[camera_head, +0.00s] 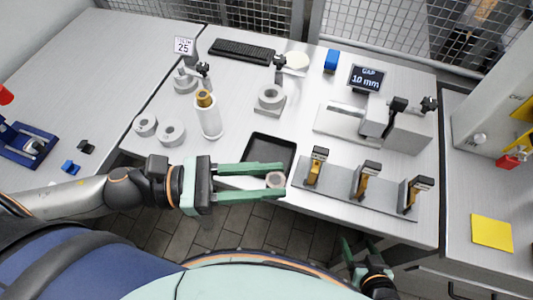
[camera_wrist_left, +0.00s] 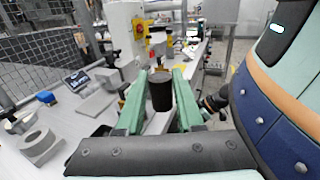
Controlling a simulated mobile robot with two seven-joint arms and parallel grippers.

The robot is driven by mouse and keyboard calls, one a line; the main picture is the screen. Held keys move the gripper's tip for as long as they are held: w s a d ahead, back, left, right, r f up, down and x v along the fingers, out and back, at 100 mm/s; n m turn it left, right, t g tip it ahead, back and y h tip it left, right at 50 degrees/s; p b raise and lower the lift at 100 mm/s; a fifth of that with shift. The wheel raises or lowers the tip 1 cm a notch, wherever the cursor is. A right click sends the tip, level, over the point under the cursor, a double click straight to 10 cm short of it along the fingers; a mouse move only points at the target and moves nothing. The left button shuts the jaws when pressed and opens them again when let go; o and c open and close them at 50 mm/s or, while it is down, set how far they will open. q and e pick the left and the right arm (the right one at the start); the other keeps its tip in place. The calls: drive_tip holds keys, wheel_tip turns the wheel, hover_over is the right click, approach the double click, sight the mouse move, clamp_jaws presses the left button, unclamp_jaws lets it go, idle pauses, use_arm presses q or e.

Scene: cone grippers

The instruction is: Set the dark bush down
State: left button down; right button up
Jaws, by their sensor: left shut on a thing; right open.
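The dark bush (camera_wrist_left: 161,92) is a short dark cylinder, upright between the fingertips of my left gripper (camera_wrist_left: 160,88) in the left wrist view. In the head view the left gripper (camera_head: 280,181) reaches in from the left with its green fingers on either side of the bush (camera_head: 275,180), whose ring-like top shows. It is at the front edge of the table, just in front of the black tray (camera_head: 291,162). I cannot tell whether its base touches anything. My right gripper (camera_head: 357,254) is open and empty, low at the bottom right, off the table.
A grey plate (camera_head: 340,197) with several upright brown-and-black clamps stands right of the left fingertips. A white cylinder with a brown top (camera_head: 208,119) and grey rings (camera_head: 171,134) stand at left.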

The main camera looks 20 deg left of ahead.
use_arm(q)
drive_tip(key=s, duration=0.1)
drive_tip(key=b, duration=0.3)
hover_over(262, 160)
drive_tip(key=s, duration=0.1)
wheel_tip(262, 160, down, 8)
drive_tip(key=shift+d+r, duration=0.1)
drive_tip(key=shift+d, duration=0.05)
drive_tip(key=shift+w+f, duration=0.25)
drive_tip(key=shift+f, duration=0.2)
drive_tip(key=f, duration=0.3)
drive_tip(key=shift+w+a+b, duration=0.2)
drive_tip(key=shift+w+b, duration=0.1)
drive_tip(key=shift+b, duration=0.05)
drive_tip(key=shift+f, duration=0.35)
